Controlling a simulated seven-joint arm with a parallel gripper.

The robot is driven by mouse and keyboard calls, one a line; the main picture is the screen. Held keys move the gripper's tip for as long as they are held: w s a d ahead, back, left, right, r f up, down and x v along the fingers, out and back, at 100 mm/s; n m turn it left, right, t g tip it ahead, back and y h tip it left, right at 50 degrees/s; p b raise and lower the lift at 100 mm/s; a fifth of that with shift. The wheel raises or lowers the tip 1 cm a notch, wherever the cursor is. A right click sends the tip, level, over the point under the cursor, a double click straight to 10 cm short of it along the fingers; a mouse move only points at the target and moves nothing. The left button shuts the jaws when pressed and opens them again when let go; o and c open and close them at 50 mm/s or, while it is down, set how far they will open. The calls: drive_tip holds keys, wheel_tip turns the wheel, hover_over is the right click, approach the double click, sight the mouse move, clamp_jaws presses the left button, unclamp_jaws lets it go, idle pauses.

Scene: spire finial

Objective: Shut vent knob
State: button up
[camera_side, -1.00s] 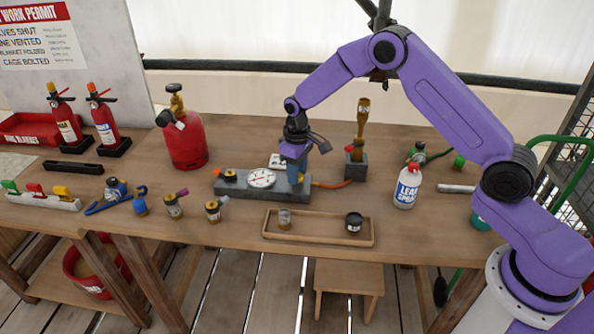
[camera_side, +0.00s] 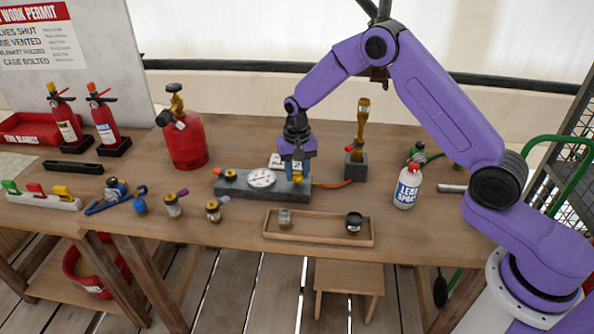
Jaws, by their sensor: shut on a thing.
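A grey block (camera_side: 249,189) with a white round dial gauge (camera_side: 261,178) lies at the middle of the bench. A small black and yellow knob (camera_side: 229,175) sits on its left end. My gripper (camera_side: 294,176) points down over the block's right end, right of the gauge. Its blue fingers are shut on a small part there, which I take to be the vent knob. The fingers hide most of that part, so its exact angle cannot be seen.
A red cylinder (camera_side: 184,142) stands behind left. A wooden tray (camera_side: 319,237) lies in front. A leak spray bottle (camera_side: 407,188) stands right.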

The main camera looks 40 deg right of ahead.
sight(297, 175)
drive_tip(key=shift+m, duration=0.6)
drive_tip(key=o, duration=1)
drive_tip(key=shift+o, duration=0.2)
wheel_tip(297, 175, up, 18)
drive_tip(key=shift+f, duration=0.25)
drive_tip(key=s+a+r+n, duration=0.1)
drive_tip(key=s+a+n, duration=0.25)
drive_tip(key=s, duration=0.55)
drive_tip(key=s+a+r+n, duration=0.2)
drive_tip(key=s+n, duration=0.3)
drive_tip(key=s, duration=0.3)
drive_tip(key=s+d+f+n, duration=0.1)
drive_tip(key=s+d+n, duration=0.1)
drive_tip(key=s, duration=0.6)
drive_tip(key=s+d+f+n, duration=0.1)
drive_tip(key=s+d+n, duration=0.2)
drive_tip(key=s+n, duration=0.2)
drive_tip(key=s+d+f+n, duration=0.1)
drive_tip(key=s+d+n, duration=0.1)
drive_tip(key=s, duration=0.8)
drive_tip(key=shift+s+d+f+n, duration=0.25)
drive_tip(key=shift+s+d+n, duration=0.05)
drive_tip(key=shift+n, duration=0.35)
